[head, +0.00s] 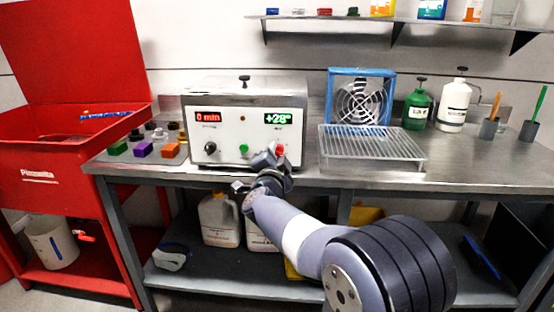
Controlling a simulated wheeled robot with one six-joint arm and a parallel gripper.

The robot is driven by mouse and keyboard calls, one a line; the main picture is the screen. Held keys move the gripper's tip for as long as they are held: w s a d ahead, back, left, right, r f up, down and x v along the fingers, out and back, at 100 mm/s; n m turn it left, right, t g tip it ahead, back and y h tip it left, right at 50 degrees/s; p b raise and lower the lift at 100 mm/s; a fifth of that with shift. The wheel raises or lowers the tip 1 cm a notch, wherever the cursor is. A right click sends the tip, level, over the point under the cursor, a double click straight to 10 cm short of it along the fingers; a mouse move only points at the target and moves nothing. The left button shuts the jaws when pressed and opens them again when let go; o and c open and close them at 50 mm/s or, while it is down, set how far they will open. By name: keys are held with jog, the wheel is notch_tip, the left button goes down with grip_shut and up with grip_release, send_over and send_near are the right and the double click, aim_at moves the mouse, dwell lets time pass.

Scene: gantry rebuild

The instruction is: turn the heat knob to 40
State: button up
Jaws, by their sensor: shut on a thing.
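The heater box (230,128) stands on the steel bench, its white front facing me. Its green display (278,118) reads +28° and its red display (208,116) reads 0 min. A black knob (210,147) sits at the left of the front. A green button (243,147) is near the middle and a red one (280,149) shows just beside my fingers. My gripper (268,155) is at the right of the front, below the green display, shut on the heat knob. The gripper hides that knob, so its angle cannot be seen.
A wire rack (372,145) and a blue-framed fan (361,98) stand to the right. Green (417,108) and white (454,106) bottles are farther right. Several small coloured blocks (143,149) lie left of the heater. A red parts washer (70,140) adjoins the bench's left end.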

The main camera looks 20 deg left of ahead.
jog(key=shift+m, duration=0.7)
jog(key=o, duration=1)
jog(key=shift+c, duration=0.2)
jog(key=shift+s, duration=0.1)
jog(key=v, duration=1)
jog(key=shift+s, duration=0.25)
jog(key=shift+w, duration=0.1)
